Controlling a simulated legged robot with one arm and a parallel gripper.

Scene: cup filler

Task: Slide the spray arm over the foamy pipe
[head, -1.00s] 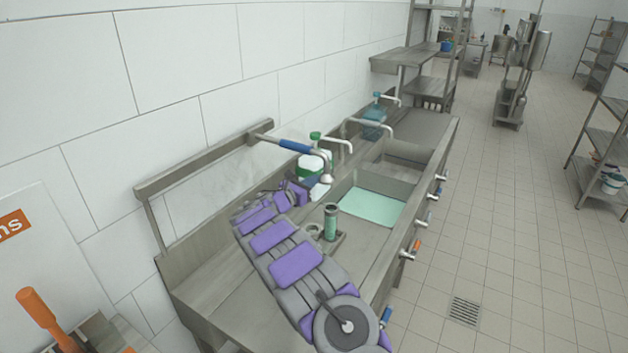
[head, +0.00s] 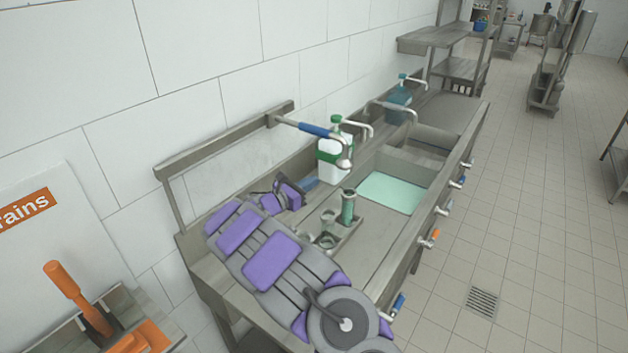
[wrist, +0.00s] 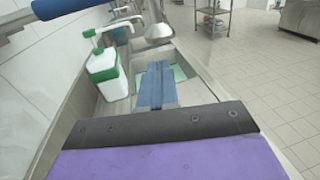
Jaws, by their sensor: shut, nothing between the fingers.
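The spray arm (head: 315,131) is a metal pipe with a blue sleeve, reaching out from the wall rail. Its nozzle (head: 344,164) hangs down at the end, near the upright pipe but not over it in the picture. The sleeve (wrist: 62,8) and nozzle (wrist: 158,32) also show in the wrist view. An upright metal pipe with a green body (head: 348,208), seemingly the foamy pipe, stands in a small tray. It is not visible in the wrist view. My gripper (head: 310,183) is shut and empty, below and left of the nozzle. Its blue fingers (wrist: 156,84) point forward.
A white-and-green pump bottle (head: 333,158) stands by the wall beyond my gripper. A sink basin with teal water (head: 390,192) lies beyond, with faucets behind. Handles (head: 428,238) line the counter front.

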